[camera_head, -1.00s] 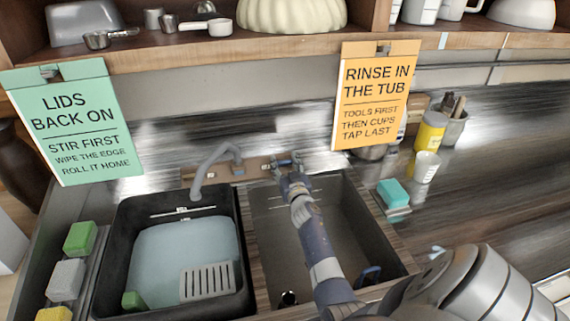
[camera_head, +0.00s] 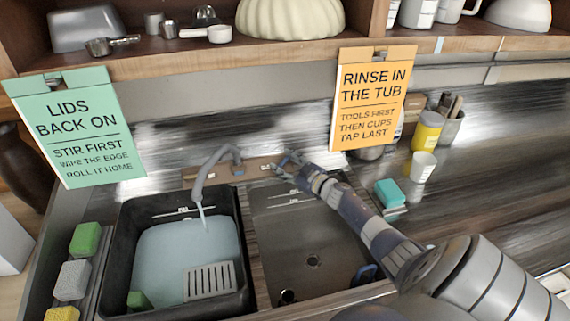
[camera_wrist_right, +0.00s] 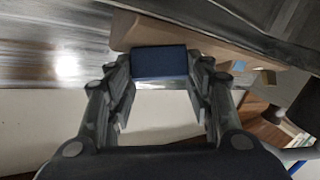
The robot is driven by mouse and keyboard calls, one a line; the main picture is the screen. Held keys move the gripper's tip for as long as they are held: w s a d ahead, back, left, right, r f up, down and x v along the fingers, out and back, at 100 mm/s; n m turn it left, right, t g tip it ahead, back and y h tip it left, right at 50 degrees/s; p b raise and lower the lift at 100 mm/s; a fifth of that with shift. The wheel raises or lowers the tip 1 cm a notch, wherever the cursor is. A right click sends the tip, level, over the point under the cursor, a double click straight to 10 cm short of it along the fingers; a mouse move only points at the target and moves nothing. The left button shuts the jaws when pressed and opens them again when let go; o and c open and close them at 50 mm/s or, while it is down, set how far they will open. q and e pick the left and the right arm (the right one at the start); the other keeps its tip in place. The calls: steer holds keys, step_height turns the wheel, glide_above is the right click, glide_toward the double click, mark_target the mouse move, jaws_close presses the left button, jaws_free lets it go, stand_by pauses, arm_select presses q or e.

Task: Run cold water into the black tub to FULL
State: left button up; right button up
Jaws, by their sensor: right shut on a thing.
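The black tub (camera_head: 122,268) stands at the left with pale blue water (camera_head: 172,257) in it. A thin stream (camera_head: 203,216) runs from the grey spout (camera_head: 198,184) into the tub. White marks (camera_head: 180,211) show on the tub's back wall, above the water surface; their lettering is too small to read. My right gripper (camera_head: 286,163) is at the wooden tap board behind the basin. In the right wrist view the gripper (camera_wrist_right: 159,70) is shut on a dark blue tap handle (camera_wrist_right: 159,62). My left gripper is not in view.
A grey slotted piece (camera_head: 209,281) and a green block (camera_head: 138,300) are in the tub. An empty basin (camera_head: 300,235) lies to its right. Several sponges (camera_head: 72,280) line the left side. A teal sponge (camera_head: 389,193) and a white cup (camera_head: 422,167) stand at right.

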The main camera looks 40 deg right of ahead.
steer(key=shift+n+y, duration=0.3)
steer(key=shift+n, duration=0.1)
steer(key=o, duration=1.1)
steer(key=shift+c, duration=0.2)
steer(key=shift+s, duration=0.1)
steer(key=s+r, duration=0.1)
steer(key=s, duration=1)
steer(key=shift+s+d+r, duration=0.15)
steer(key=shift+s+d, duration=0.1)
steer(key=shift+s, duration=0.1)
